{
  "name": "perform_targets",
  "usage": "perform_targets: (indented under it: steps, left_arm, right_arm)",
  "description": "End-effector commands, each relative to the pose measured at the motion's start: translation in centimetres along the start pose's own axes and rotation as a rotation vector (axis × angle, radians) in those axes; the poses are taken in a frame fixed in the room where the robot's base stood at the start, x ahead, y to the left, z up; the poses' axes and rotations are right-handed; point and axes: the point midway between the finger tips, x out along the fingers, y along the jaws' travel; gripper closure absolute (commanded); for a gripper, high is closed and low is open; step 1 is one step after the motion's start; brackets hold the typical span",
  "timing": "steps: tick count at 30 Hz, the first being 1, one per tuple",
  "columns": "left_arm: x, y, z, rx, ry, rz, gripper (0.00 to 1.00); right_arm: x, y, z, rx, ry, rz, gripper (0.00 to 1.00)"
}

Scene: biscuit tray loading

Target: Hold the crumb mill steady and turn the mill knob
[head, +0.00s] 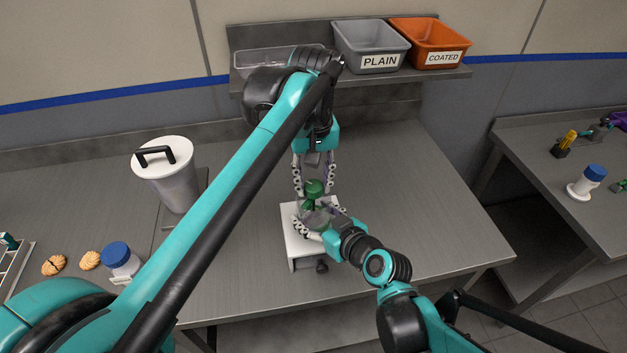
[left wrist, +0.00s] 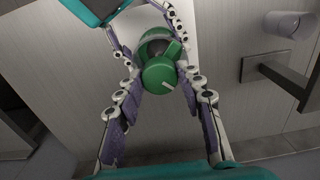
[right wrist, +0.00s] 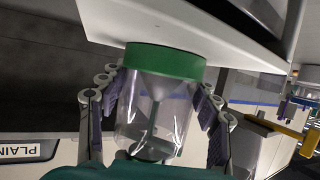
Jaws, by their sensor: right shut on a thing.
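The crumb mill (head: 314,217) has a clear body and a green knob (head: 314,187) on top. It stands upright on a white stand (head: 306,264). In the left wrist view the knob (left wrist: 158,74) shows a white mark. My left gripper (head: 314,178) points down from above, its fingers on either side of the knob with small gaps; it looks open. My right gripper (head: 317,214) comes from the front right and is shut on the mill's body. In the right wrist view its fingers flank the clear body (right wrist: 158,112), beside a green ring (right wrist: 165,61).
A lidded canister (head: 178,190) stands at the left. Biscuits (head: 54,265) and a blue-capped jar (head: 121,260) are at the front left. PLAIN (head: 372,48) and COATED (head: 432,42) bins sit on the back shelf. The table right of the stand is clear.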

Motion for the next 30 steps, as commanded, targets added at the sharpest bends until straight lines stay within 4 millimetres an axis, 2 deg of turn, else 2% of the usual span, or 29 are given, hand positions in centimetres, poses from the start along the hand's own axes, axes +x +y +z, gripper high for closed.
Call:
perform_targets:
  steps: [1, 2, 3, 16, 30]
  left_arm:
    - [0.00, 0.00, 0.00, 0.000, 0.000, 0.000, 0.83]
    - [0.00, 0.00, 0.00, 0.000, 0.000, 0.000, 0.91]
    - [0.00, 0.00, 0.00, 0.000, 0.000, 0.000, 0.94]
    - [0.01, -0.01, -0.02, 0.072, 0.000, 0.000, 0.94]
    - [0.01, -0.01, -0.05, 0.459, -0.001, 0.000, 0.94]
  right_arm:
    - [0.00, 0.00, 0.03, 0.000, -0.001, 0.000, 0.70]
    - [0.00, 0.00, 0.03, 0.000, 0.000, 0.000, 0.70]
    - [0.00, 0.00, 0.03, 0.000, 0.000, 0.000, 0.70]
    - [0.00, 0.01, 0.02, 0.000, 0.000, 0.000, 0.70]
    - [-0.01, 0.01, 0.02, 0.000, 0.000, 0.000, 0.70]
